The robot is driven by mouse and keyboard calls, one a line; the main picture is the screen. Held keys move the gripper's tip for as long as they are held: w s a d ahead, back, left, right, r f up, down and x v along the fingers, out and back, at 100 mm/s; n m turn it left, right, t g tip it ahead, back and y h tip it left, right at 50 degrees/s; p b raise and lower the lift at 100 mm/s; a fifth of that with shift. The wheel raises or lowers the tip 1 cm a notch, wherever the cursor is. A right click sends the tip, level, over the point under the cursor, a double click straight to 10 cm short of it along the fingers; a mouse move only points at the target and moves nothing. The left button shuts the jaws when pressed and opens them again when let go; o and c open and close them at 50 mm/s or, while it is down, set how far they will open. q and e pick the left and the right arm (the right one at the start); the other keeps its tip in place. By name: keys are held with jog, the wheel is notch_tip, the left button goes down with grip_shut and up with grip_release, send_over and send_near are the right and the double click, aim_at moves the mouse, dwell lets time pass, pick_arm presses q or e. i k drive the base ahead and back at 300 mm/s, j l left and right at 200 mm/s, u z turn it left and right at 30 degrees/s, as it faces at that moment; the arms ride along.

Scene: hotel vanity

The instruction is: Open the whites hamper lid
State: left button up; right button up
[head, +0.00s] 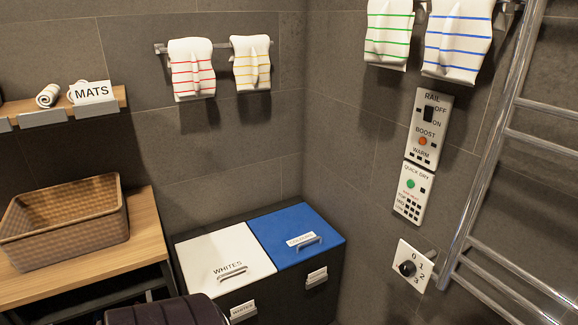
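The whites hamper lid (222,258) is a white panel marked WHITES, lying flat and shut on the left half of a dark double hamper (292,292) in the corner. A small metal handle (232,271) sits near its front edge, by the lettering. The blue lid (297,236) beside it on the right is also shut and has its own handle and label. Neither of my grippers shows in the head view, so their state cannot be seen.
A wooden bench (145,228) with a woven basket (68,222) stands left of the hamper. A chrome towel rail (492,150) and wall control panels (423,125) are on the right wall. Striped towels (191,70) hang above. The space over the lids is clear.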

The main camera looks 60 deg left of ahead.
aim_at(219, 263)
jog(key=u, duration=2.35)
